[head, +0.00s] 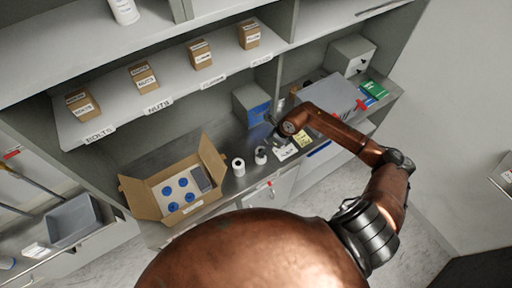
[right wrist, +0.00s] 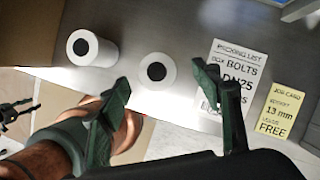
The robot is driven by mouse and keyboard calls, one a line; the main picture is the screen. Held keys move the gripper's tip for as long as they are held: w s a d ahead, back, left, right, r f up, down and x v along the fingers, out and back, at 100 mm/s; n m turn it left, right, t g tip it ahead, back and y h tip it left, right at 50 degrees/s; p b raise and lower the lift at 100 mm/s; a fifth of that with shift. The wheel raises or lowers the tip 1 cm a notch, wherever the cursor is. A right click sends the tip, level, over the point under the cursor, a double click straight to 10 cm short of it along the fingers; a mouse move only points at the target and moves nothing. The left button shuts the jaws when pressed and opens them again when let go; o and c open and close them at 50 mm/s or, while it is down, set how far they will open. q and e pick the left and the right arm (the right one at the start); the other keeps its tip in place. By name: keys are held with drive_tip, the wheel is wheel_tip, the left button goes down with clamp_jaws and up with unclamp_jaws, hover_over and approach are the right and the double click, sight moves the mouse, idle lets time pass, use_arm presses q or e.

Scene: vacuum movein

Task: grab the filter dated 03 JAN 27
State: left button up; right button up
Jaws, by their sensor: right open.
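Two white cylinders with dark round centres stand on the metal counter; I cannot tell whether either is the filter, and no date is readable. The left cylinder (head: 238,167) also shows in the right wrist view (right wrist: 104,50). The right cylinder (head: 260,155) also shows there (right wrist: 170,68), just beyond my open fingers. My right gripper (right wrist: 170,100) is open and empty, its two dark fingers apart. In the head view the right gripper (head: 271,139) is close to the right cylinder. A small dark claw-like part (right wrist: 14,113) at the right wrist view's left edge may be my left gripper.
An open cardboard box (head: 146,199) with several blue round items stands left on the counter. A grey bin (head: 250,104) stands behind. A shelf (head: 120,118) with small cartons hangs above.

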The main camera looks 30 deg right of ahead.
drive_tip(key=shift+f, duration=0.4)
drive_tip(key=shift+s+a+f+p, duration=0.1)
drive_tip(key=shift+a+f+p, duration=0.2)
drive_tip(key=shift+f, duration=0.3)
use_arm(q)
drive_tip(key=s+r+p, duration=0.1)
drive_tip(key=s, duration=0.7)
use_arm(e)
drive_tip(key=shift+x, duration=1.1)
drive_tip(key=shift+p+x, duration=0.3)
drive_tip(key=shift+x, duration=0.9)
drive_tip(key=shift+s+d+f, duration=0.1)
drive_tip(key=shift+d+f, duration=0.05)
drive_tip(key=shift+f, duration=0.25)
drive_tip(key=c, duration=0.7)
drive_tip(key=shift+c, duration=0.6)
drive_tip(key=c, duration=0.3)
drive_tip(key=shift+c, duration=1.1)
use_arm(q)
drive_tip(key=w, duration=0.2)
drive_tip(key=w+r, duration=0.1)
drive_tip(key=w, duration=0.1)
drive_tip(key=shift+w+a, duration=0.15)
drive_tip(key=shift+a, duration=0.05)
use_arm(e)
drive_tip(key=shift+r, duration=0.1)
